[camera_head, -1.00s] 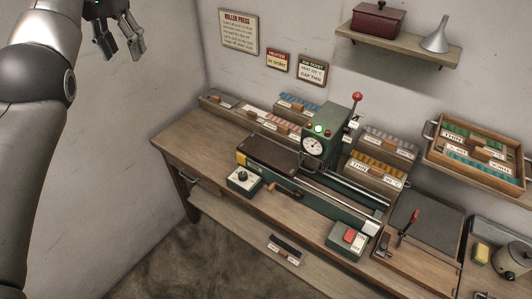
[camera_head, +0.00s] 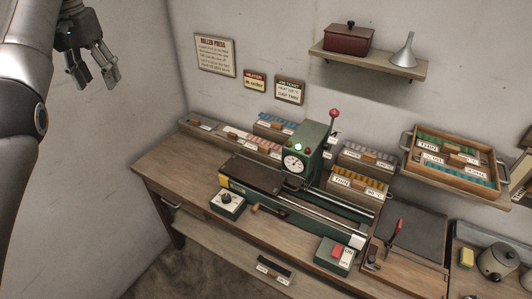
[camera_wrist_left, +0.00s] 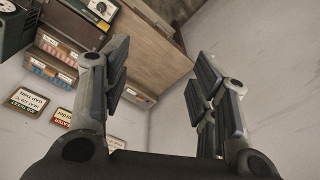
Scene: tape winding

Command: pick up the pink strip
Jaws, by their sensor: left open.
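Pink strips lie in a low wooden box (camera_head: 237,143) on the bench, left of the green roller press (camera_head: 312,142) in the head view. They are small there, and I cannot single out one strip. My left gripper (camera_head: 92,72) is open and empty, high at the upper left in front of the bare wall, well away from the box. In the left wrist view its two fingers (camera_wrist_left: 158,75) are spread with nothing between them. A box with blue strips (camera_wrist_left: 50,70) shows there past the left finger. My right gripper is not in view.
The wooden bench (camera_head: 166,164) runs along the wall, bare at its left end. A control box with a knob (camera_head: 228,203) stands at its front. Boxes of blue and yellow strips flank the press. A wall shelf (camera_head: 370,62) and a wooden tray (camera_head: 455,181) are at right.

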